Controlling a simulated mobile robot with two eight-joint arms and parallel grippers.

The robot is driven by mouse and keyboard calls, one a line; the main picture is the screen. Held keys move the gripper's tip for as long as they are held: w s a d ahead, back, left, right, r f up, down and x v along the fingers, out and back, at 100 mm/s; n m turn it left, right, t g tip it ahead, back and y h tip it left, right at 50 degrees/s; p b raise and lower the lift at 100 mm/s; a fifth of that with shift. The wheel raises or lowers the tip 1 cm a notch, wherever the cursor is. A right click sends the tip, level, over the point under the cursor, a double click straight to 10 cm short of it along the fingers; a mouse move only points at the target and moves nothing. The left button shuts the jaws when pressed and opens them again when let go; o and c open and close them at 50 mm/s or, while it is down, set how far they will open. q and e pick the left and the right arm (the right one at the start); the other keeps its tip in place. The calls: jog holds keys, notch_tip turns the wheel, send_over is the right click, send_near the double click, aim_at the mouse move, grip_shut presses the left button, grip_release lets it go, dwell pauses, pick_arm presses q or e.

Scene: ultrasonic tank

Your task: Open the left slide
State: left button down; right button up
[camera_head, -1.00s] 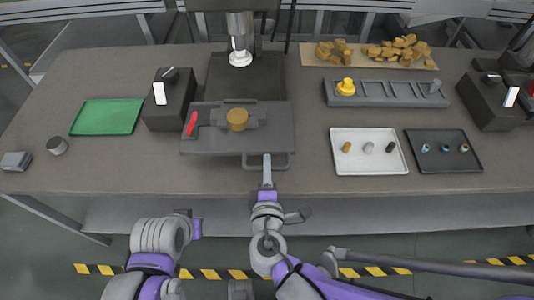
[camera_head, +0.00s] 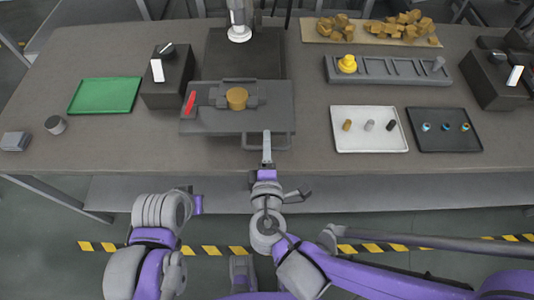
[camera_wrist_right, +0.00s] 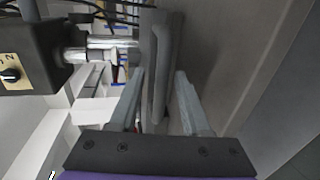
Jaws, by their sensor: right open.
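The left slide (camera_head: 215,122) is a flat grey plate in front of the press, with a loop handle (camera_head: 283,141) along its front edge. A round tan piece (camera_head: 237,98) sits in a holder on it, and a red piece (camera_head: 190,103) lies at its left. My right gripper (camera_head: 267,140) is at the handle. In the right wrist view, the handle bar (camera_wrist_right: 161,75) appears between the two open fingers (camera_wrist_right: 160,88), with gaps on both sides.
A black control box (camera_head: 168,82) stands left of the slide, beside a green mat (camera_head: 105,95). A white tray (camera_head: 370,150) and a dark tray (camera_head: 445,149) lie to the right. A grey rack (camera_head: 400,79) stands behind them. The table's front strip is mostly clear.

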jog(key=p+v, duration=0.1)
jog(key=v, duration=0.9)
jog(key=shift+s, duration=0.15)
jog(key=shift+d, duration=0.1)
jog(key=d+f+m+g+p, duration=0.2)
jog(key=d+m+g+p, duration=0.2)
jog(key=d+m+g, duration=0.6)
jog(key=shift+w+d+m+p, duration=0.3)
jog(key=shift+d+m+p, duration=0.1)
jog(key=shift+d+m, duration=3.45)
jog(key=shift+a, duration=0.2)
